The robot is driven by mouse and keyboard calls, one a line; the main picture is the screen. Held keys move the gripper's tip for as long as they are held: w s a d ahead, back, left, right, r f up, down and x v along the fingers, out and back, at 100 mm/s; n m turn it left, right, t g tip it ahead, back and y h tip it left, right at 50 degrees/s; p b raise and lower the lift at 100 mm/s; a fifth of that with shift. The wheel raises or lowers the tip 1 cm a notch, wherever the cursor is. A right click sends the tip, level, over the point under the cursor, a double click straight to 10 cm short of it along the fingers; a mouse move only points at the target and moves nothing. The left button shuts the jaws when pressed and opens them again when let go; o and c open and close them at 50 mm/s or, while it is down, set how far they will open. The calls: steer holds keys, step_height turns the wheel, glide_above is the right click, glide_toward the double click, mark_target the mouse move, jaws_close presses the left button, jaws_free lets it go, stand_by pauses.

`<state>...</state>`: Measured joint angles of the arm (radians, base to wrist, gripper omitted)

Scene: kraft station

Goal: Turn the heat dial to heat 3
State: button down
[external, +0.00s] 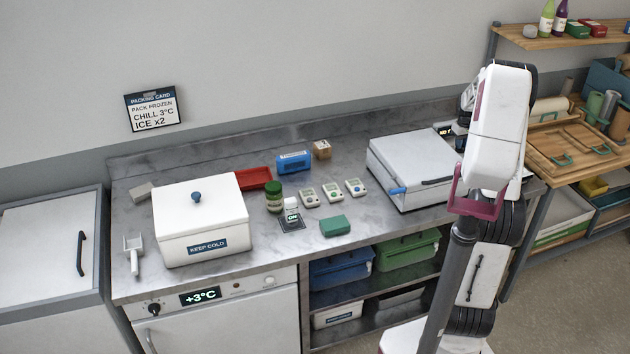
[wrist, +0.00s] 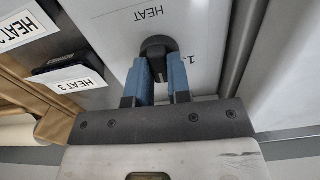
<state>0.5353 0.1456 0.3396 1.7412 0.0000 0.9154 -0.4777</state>
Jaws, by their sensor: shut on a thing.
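In the wrist view, the black heat dial (wrist: 155,43) sits on a white panel (wrist: 200,25) printed HEAT, which appears upside down. A "1" mark shows just right of the dial. The two blue fingers of my gripper (wrist: 160,66) are shut on the dial, one on each side. The dial's pointer and setting are mostly hidden by the fingers. In the external view my gripper and the dial are hidden behind my arm.
A HEAT 3 card (wrist: 75,82) and another HEAT card (wrist: 22,28), its number cut off, lie left of the panel. In the external view, a grey-lidded box (external: 412,160) with a blue handle stands left of my arm. A white KEEP COLD box (external: 200,218) stands farther left.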

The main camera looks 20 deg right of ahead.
steer(key=shift+m, duration=1.6)
steer(key=c, duration=1.1)
jaws_free()
steer(key=shift+o, duration=0.2)
steer(key=shift+r, duration=0.15)
steer(key=shift+r, duration=3.8)
steer(key=shift+a, duration=0.1)
